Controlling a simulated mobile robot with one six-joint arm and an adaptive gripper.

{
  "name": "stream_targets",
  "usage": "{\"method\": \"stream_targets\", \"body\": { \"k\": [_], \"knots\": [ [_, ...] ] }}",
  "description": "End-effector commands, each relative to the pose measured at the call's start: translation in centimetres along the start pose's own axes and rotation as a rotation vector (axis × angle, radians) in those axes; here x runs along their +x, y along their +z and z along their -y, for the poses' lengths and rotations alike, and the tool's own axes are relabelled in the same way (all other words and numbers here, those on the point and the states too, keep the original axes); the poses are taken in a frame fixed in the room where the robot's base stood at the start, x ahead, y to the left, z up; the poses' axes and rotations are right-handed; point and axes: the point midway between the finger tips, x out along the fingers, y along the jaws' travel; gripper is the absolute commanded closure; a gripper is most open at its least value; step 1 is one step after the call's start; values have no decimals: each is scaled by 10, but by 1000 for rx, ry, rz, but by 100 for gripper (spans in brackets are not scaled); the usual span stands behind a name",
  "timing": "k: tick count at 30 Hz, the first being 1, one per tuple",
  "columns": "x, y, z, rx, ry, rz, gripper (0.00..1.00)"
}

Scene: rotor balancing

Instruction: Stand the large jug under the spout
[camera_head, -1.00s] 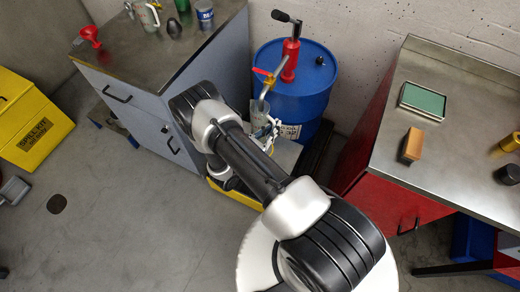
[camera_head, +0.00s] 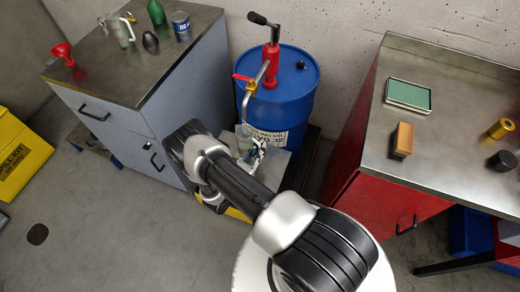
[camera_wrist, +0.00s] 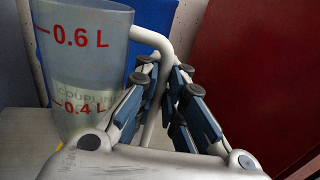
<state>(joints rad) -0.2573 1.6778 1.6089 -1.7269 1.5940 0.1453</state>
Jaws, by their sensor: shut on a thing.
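The large jug (camera_wrist: 85,70), translucent grey with red 0.6 L and 0.4 L marks, stands at the left of the wrist view. Its pale handle runs between the blue-padded fingers of my gripper (camera_wrist: 160,103), which is shut on it. In the head view the jug (camera_head: 243,138) is small and partly covered by my gripper (camera_head: 256,154). The spout (camera_head: 247,100) hangs from the red pump (camera_head: 270,66) on the blue drum (camera_head: 293,100), with its lower end close to the jug's mouth. I cannot tell whether the jug's base touches the grey surface below.
A grey cabinet (camera_head: 200,70) at left carries a red funnel (camera_head: 63,53), another jug (camera_head: 122,30), a green bottle and a can. A red bench (camera_head: 450,120) at right holds a green pad and an orange block.

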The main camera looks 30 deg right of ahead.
Motion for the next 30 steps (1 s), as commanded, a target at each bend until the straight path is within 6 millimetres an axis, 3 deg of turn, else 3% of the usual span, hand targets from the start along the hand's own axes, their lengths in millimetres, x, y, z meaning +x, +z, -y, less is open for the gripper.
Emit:
{"method": "stream_targets", "body": {
  "k": [3,4,13,24,30],
  "knots": [
    [0,-4,0,-1,0,0,100],
    [0,-4,0,-1,0,0,91],
    [0,-3,0,-1,0,0,71],
    [0,1,0,1,0,0,71],
    [-33,2,-1,-2,7,0,71]
  ]
}}
